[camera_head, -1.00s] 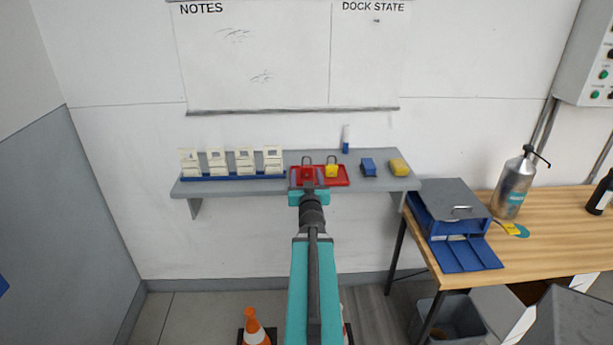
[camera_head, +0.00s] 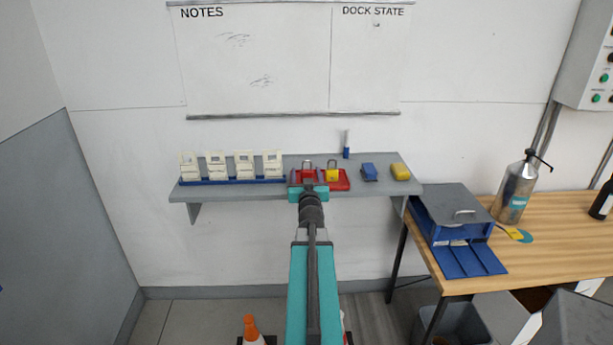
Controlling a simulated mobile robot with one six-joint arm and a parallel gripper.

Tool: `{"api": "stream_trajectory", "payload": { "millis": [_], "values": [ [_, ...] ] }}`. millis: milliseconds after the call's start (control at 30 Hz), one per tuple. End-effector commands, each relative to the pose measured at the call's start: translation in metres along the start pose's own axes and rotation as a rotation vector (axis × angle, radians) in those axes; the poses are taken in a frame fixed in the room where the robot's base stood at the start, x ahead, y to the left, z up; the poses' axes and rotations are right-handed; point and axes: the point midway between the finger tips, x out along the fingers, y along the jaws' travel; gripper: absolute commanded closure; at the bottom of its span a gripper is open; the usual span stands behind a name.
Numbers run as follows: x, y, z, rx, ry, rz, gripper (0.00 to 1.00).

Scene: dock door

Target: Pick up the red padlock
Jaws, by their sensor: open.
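The red padlock (camera_head: 307,174) stands on the left part of a red tray (camera_head: 342,184) on the grey wall shelf. Its shackle points up. A yellow padlock (camera_head: 332,173) stands right of it on the same tray. My gripper (camera_head: 307,181) is open at the tray's front left, with a finger on either side of the red padlock as seen from here. The gripper body hides the padlock's lower part. I cannot tell whether the fingers touch it.
On the shelf (camera_head: 231,191), several cream tags or cards (camera_head: 244,164) stand in a blue holder at left. A blue block (camera_head: 369,172), a yellow block (camera_head: 400,172) and an upright marker (camera_head: 346,146) are at right.

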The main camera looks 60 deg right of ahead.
Motion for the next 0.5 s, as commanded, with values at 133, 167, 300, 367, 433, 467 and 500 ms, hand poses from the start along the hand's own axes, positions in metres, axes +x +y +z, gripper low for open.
{"api": "stream_trajectory", "payload": {
  "millis": [133,167,300,367,433,467,500],
  "values": [
    [0.000,0.001,0.000,0.000,0.000,0.001,0.42],
    [0.000,0.001,0.000,0.000,0.000,0.001,0.42],
    [0.004,0.001,0.000,0.000,0.000,0.001,0.42],
    [0.007,0.002,0.000,0.000,0.000,0.001,0.42],
    [0.012,0.002,0.001,0.000,0.000,0.001,0.42],
    [0.014,0.002,0.001,0.000,0.000,0.001,0.42],
    [0.017,0.002,0.001,0.000,0.000,0.001,0.42]
  ]
}}
